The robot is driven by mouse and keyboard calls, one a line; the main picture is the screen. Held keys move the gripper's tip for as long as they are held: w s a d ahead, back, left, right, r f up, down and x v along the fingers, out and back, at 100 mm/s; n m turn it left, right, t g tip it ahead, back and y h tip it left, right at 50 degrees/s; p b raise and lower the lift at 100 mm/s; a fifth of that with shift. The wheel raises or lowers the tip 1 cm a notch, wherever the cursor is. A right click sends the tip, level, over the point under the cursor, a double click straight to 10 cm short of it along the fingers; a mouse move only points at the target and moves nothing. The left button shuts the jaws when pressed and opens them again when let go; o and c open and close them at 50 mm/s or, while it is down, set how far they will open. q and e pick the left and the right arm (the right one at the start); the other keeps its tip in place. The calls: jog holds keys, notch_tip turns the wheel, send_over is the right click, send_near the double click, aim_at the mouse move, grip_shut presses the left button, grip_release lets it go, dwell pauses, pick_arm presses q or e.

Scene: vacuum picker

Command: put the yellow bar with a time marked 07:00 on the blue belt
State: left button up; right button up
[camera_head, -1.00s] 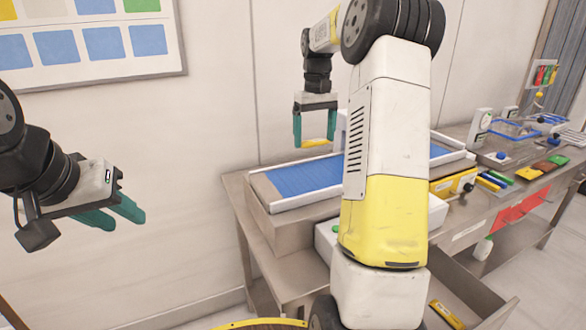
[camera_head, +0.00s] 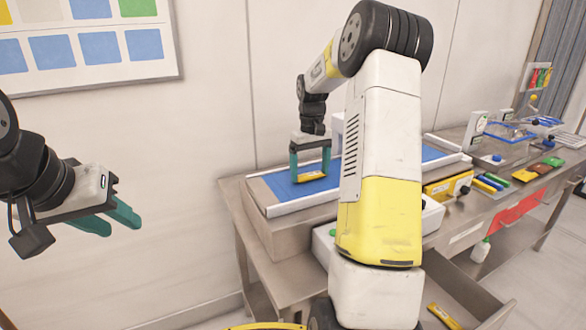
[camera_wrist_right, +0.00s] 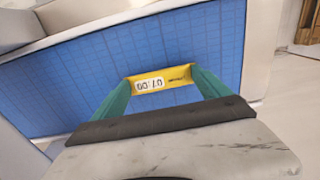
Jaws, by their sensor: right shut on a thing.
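My right gripper (camera_head: 310,172) is shut on a yellow bar (camera_head: 309,177) just over the blue belt (camera_head: 283,187). In the right wrist view the yellow bar (camera_wrist_right: 175,78) shows a white label that reads 07:00, upside down, between the two green fingers of the right gripper (camera_wrist_right: 163,84). The blue belt (camera_wrist_right: 75,85) lies behind it in that view. I cannot tell for sure whether the bar touches the belt. My left gripper (camera_head: 115,219) is at the left, empty, away from the table, with its fingers a little apart.
Another yellow bar (camera_head: 444,316) lies in the open drawer low at the right. A yellow box (camera_head: 448,186) and coloured bars (camera_head: 488,183) sit on the steel table right of the belt. White rails (camera_head: 300,204) edge the belt. My right arm hides the belt's middle.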

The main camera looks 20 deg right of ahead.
aim_at(310, 174)
jog(key=shift+f, duration=0.1)
jog(key=o, duration=1.2)
jog(key=shift+c, duration=0.2)
notch_tip(310, 174, up, 11)
jog(key=s+a+r+t, duration=0.1)
jog(key=s+a+r, duration=0.3)
jog(key=s+r, duration=0.1)
jog(key=s+a+f+t, duration=0.1)
jog(key=s+a, duration=0.2)
jog(key=s, duration=0.4)
jog(key=s+a+f+t+y, duration=0.1)
jog(key=s+a, duration=0.3)
jog(key=s, duration=0.4)
jog(key=s+a+f+m+t+y, duration=0.1)
jog(key=s+a+t, duration=0.2)
jog(key=s, duration=0.5)
jog(key=shift+s+a+f, duration=0.2)
jog(key=shift+a+f, duration=0.05)
jog(key=shift+a, duration=0.45)
